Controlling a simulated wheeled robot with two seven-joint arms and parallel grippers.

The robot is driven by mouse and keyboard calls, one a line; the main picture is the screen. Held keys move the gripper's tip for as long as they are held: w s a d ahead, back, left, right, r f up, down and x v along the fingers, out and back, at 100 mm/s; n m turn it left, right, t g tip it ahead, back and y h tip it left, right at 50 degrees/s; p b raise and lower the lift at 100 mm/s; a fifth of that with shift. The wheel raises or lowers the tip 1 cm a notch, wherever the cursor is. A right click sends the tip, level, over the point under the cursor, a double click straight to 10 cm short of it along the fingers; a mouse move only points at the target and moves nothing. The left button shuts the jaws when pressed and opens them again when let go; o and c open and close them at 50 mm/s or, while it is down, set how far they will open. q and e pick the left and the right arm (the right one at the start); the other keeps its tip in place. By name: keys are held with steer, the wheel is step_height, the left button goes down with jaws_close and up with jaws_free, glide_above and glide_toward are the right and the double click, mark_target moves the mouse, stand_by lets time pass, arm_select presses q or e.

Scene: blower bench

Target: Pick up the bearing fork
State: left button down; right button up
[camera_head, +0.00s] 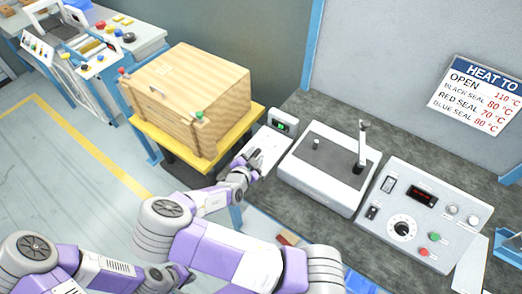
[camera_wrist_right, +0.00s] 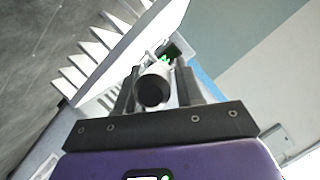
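My right gripper (camera_head: 250,165) is at the white slotted panel (camera_head: 262,150) at the bench's left end. In the right wrist view a pale grey cylinder with a dark round end (camera_wrist_right: 153,90) lies between the two fingers of this gripper (camera_wrist_right: 158,82). It may be part of the bearing fork; its far end is hidden. I cannot tell whether both fingers touch it. My left gripper (camera_head: 180,277) is low at the bottom left, partly behind my right arm, and its fingers are too small to judge.
A small display unit (camera_head: 283,121) stands beside the panel. A white device with an upright lever (camera_head: 325,175) and a control box (camera_head: 420,215) stand to the right. A wooden crate (camera_head: 190,90) on a yellow-topped stand is left of the bench. Floor at left is clear.

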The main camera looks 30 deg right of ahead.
steer(key=shift+c, duration=0.5)
jaws_close()
